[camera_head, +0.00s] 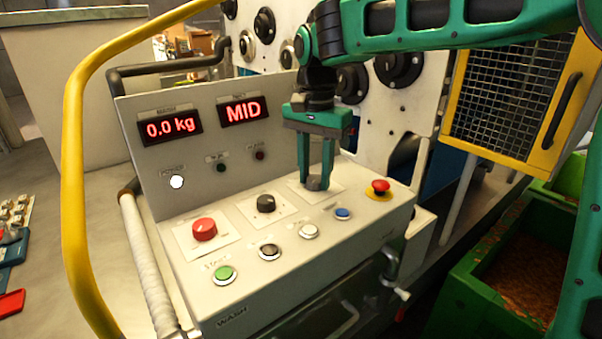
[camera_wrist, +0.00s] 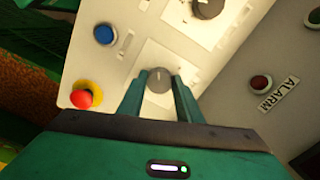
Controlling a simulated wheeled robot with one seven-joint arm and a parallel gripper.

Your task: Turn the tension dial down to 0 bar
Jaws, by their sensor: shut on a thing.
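My gripper (camera_head: 316,181) points down over the right end of the sloped control panel (camera_head: 352,232). Its two fingers are shut on a grey dial (camera_head: 314,183), which they partly hide. In the wrist view the same grey dial (camera_wrist: 158,80) sits between the fingertips, with a light mark on its top. I cannot read any scale or label around it. That it is the tension dial is not shown by a legible label.
A red emergency button (camera_head: 380,186) on yellow is close right of my gripper. A blue button (camera_head: 343,213) is just in front. Displays read "0.0 kg" (camera_head: 170,127) and "MID" (camera_head: 243,110).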

